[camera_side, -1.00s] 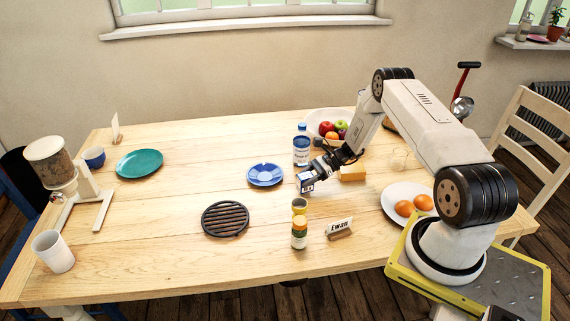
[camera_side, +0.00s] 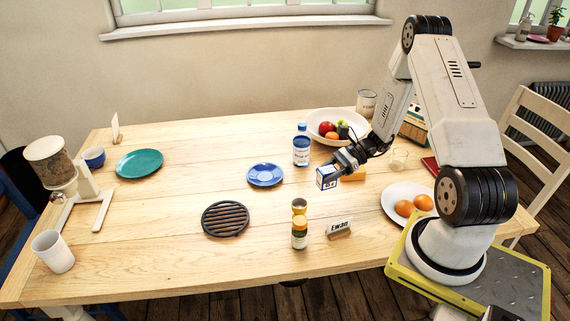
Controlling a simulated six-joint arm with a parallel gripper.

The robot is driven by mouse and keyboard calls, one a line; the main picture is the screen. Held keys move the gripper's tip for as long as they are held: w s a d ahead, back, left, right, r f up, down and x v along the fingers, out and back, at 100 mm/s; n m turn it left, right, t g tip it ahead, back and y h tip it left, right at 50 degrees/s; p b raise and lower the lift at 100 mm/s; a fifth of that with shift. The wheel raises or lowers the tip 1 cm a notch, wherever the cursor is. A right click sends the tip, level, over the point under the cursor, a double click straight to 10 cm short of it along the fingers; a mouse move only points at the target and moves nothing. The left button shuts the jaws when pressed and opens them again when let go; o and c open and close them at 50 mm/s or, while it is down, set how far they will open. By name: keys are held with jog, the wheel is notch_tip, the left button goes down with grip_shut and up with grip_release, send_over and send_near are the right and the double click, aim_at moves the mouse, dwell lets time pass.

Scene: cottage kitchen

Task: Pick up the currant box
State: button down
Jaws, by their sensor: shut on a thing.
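The currant box (camera_side: 326,178) is a small white and blue carton. My gripper (camera_side: 338,167) is shut on it. The fingers hide part of the box's back side.
A blue-labelled bottle (camera_side: 301,150) and a fruit bowl (camera_side: 312,128) stand behind the box. A blue saucer (camera_side: 265,180) lies to its left. A plate with oranges (camera_side: 388,200) is to the right.

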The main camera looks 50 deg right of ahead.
jog(key=s, duration=0.1)
jog(key=s+a+r, duration=0.1)
jog(key=s, duration=0.1)
jog(key=shift+s+a+r, duration=0.25)
jog(key=shift+s+r, duration=0.15)
jog(key=shift+s+a, duration=0.1)
dwell(0.9)
